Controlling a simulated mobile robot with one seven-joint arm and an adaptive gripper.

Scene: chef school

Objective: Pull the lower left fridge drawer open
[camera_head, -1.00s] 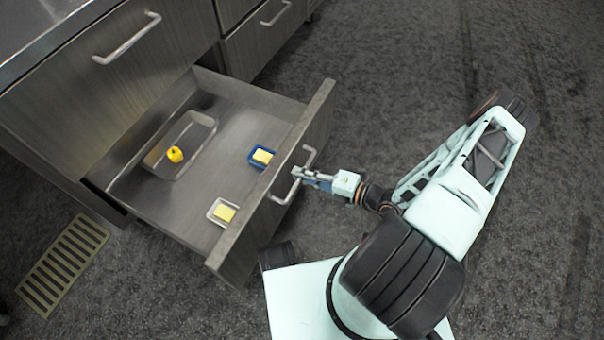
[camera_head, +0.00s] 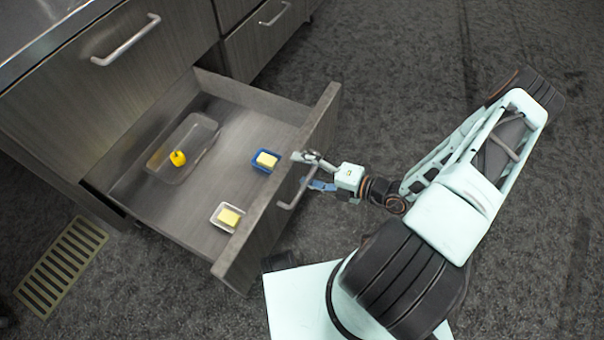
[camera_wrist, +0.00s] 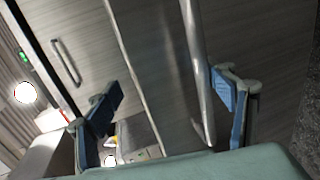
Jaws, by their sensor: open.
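The lower left drawer (camera_head: 275,215) stands pulled well out in the head view, with its inside showing. Its metal bar handle (camera_head: 296,192) is on the front panel and also shows as a bright bar in the wrist view (camera_wrist: 198,75). My gripper (camera_head: 313,172) is open at the handle's upper end. In the wrist view the open fingers (camera_wrist: 165,100) are spread wide, with the handle between them, nearer the right finger. I cannot tell whether a finger touches the handle.
Inside the drawer are a clear tray (camera_head: 160,172) with a yellow item (camera_head: 178,158), a blue dish (camera_head: 262,168) and a white dish (camera_head: 216,222), each holding a yellow block. A closed upper drawer (camera_head: 90,90) is above. A floor grate (camera_head: 60,265) lies left. Floor to the right is clear.

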